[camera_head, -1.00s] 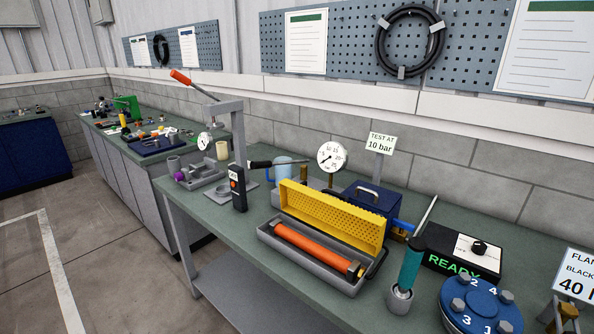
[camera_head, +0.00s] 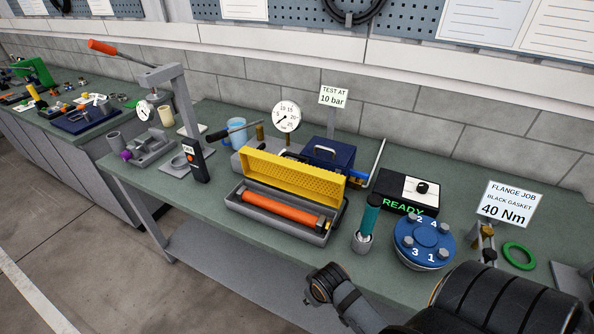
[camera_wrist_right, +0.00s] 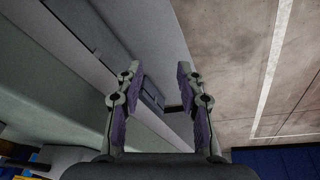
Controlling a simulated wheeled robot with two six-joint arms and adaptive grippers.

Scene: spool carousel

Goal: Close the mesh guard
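The mesh guard (camera_head: 295,173) is a yellow perforated cover standing raised, hinged along the back of a grey trough (camera_head: 237,208) on the bench. An orange cylinder (camera_head: 278,208) lies in the trough, uncovered from the front. My right gripper (camera_wrist_right: 158,78) shows in the right wrist view, open and empty, with the floor and the bench's side beyond its fingers. In the head view only parts of my right arm show at the bottom right, in front of the bench and apart from the guard. My left gripper is not in view.
Right of the trough stand a teal-handled tool in a grey cup (camera_head: 362,240), a blue flange (camera_head: 424,240) and a black READY box (camera_head: 404,192). Behind are a dark blue case (camera_head: 328,153) and a gauge (camera_head: 287,117). A black handheld device (camera_head: 195,160) stands left.

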